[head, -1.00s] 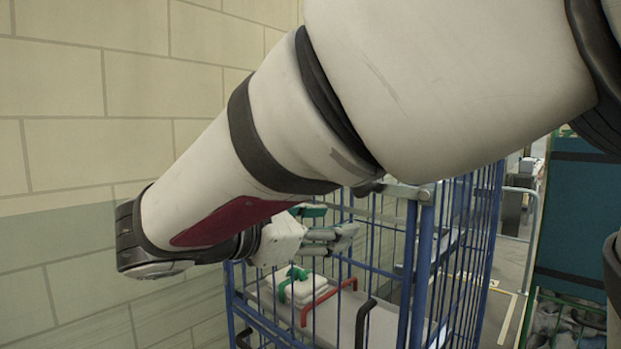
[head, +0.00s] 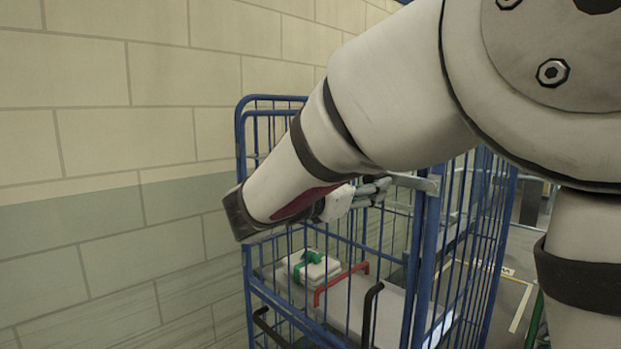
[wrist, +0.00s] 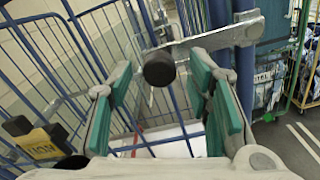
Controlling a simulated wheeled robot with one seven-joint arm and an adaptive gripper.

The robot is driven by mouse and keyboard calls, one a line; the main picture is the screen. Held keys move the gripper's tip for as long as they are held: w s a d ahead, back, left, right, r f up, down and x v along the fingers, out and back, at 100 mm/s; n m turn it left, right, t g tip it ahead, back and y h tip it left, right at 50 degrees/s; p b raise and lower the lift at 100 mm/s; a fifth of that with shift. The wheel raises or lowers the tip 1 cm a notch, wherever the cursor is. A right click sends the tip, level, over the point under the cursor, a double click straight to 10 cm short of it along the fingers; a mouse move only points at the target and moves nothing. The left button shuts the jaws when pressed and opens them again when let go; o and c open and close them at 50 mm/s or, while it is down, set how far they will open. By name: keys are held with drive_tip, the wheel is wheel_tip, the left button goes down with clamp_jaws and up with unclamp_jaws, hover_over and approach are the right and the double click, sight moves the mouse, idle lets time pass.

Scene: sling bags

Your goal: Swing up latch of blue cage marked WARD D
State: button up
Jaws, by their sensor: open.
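The blue cage (head: 424,270) stands in front of me, its barred front partly behind my arm. Its grey metal latch bar (head: 412,182) lies near the top of the right post. In the wrist view the latch bar (wrist: 215,38) runs left from the post to a round black knob (wrist: 159,69). My gripper (head: 374,190) is at the left end of the bar. In the wrist view my gripper (wrist: 162,82) is open, its green-padded fingers apart on either side of the knob. Whether a finger touches the knob, I cannot tell. No WARD D marking is readable.
Inside the cage is a white stack with a green strap (head: 308,265). A red handle (head: 338,282) and a black handle (head: 370,315) are near it. A pale block wall (head: 90,130) is close on the left. A yellow and black piece (wrist: 42,143) shows at lower left.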

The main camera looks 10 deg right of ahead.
drive_tip(key=shift+x, duration=0.95)
clamp_jaws()
